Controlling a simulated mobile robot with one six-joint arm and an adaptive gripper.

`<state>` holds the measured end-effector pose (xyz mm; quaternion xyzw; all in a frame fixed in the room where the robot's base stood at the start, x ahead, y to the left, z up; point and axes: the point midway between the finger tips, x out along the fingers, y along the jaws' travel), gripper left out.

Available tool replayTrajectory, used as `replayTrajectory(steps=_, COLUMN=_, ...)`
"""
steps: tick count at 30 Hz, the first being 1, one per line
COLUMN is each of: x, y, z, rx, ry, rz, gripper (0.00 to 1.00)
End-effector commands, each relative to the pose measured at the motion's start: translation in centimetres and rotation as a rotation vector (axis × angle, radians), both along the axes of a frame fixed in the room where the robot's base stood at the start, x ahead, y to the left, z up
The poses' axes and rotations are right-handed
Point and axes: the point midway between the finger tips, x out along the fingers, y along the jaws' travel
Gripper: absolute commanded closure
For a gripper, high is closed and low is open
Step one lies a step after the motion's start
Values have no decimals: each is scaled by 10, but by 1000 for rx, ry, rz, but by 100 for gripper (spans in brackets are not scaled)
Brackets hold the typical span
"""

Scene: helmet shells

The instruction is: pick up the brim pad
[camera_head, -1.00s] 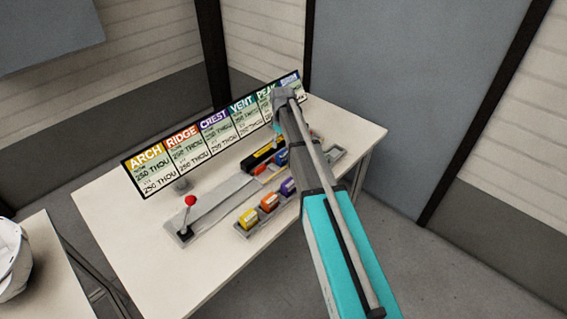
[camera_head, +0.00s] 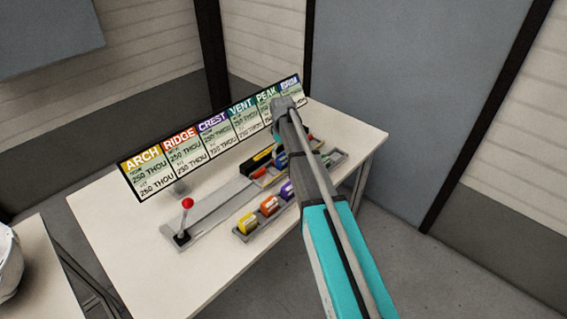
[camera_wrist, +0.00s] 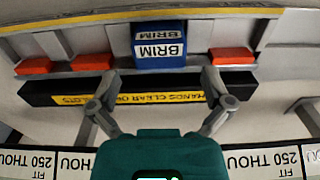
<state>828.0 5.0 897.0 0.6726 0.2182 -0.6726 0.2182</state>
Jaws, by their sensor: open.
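The brim pad (camera_wrist: 159,50) is a blue block with white BRIM labels, in the upper middle of the wrist view. It sits in a pale tray (camera_wrist: 190,28). My gripper (camera_wrist: 160,80) is open, its two grey fingers spread to the left and right, with the fingertips just below the pad in the picture. Nothing is between the fingers, and the pad is apart from them as far as I can tell. In the head view my arm crosses the right part of the table and hides much of the gripper area.
Orange pieces (camera_wrist: 92,62) flank the pad. A black bar (camera_wrist: 60,92) with a yellow warning label runs beneath the fingers in the wrist view. A row of signs (camera_head: 210,140) stands behind. A red-knobbed lever (camera_head: 187,203) and yellow block (camera_head: 247,223) are left of my arm.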

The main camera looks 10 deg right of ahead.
Motion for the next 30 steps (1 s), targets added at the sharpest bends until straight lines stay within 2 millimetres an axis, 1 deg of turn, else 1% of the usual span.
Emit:
replayTrajectory(steps=18, x=2, y=0, z=-45, rx=0, ry=0, rz=0, gripper=0)
replayTrajectory(steps=24, x=2, y=0, z=-51, rx=0, ry=0, rz=1, gripper=0)
replayTrajectory(steps=30, x=2, y=0, z=-50, rx=0, ry=0, rz=1, gripper=0)
